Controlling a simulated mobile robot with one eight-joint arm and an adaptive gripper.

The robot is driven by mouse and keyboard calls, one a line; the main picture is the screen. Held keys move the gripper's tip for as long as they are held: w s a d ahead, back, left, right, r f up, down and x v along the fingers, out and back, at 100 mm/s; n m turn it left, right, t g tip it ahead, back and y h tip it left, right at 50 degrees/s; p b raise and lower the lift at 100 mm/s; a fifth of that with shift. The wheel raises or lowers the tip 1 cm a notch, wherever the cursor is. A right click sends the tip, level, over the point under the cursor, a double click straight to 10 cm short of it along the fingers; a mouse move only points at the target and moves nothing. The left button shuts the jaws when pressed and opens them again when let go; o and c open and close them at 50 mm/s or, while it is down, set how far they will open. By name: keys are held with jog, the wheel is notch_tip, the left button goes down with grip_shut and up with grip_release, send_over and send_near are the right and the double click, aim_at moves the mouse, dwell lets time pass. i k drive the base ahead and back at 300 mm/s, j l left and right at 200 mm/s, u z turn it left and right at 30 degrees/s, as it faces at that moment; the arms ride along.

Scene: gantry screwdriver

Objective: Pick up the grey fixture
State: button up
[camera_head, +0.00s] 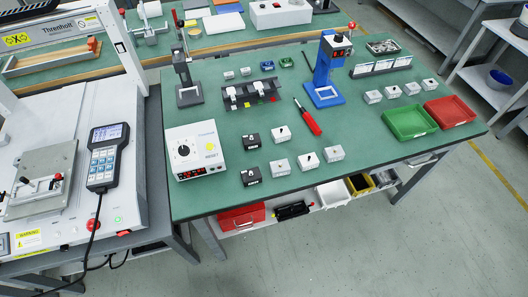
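A grey plate fixture (46,178) with black-and-red toggle clamps lies on the white bed of the gantry machine at the left. A dark holder (247,94) with pale clamp blocks sits on the green table top, right of the machine. Several small pale grey blocks (307,161) with dark tops also stand on the table. I cannot tell for sure which of these is the grey fixture. My gripper is not in view.
The green table (365,110) holds a white control box (196,150), a red-handled screwdriver (308,119), a blue press (327,70), a dark press (187,85), a green tray (409,122) and a red tray (449,111). A pendant (106,157) lies on the machine. Floor in front is clear.

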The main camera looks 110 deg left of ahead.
aim_at(26, 191)
jog(key=u, duration=0.45)
jog(key=i+j+u, duration=0.1)
jog(key=u, duration=0.4)
jog(key=i+u, duration=0.15)
jog(key=u, duration=0.8)
jog(key=i+l+u, duration=0.1)
jog(key=u, duration=0.35)
jog(key=i+l+u, duration=0.1)
jog(key=u, duration=0.4)
jog(key=l+u, duration=0.1)
jog(key=u, duration=0.35)
jog(key=i+l+u, duration=0.1)
jog(key=u, duration=2.25)
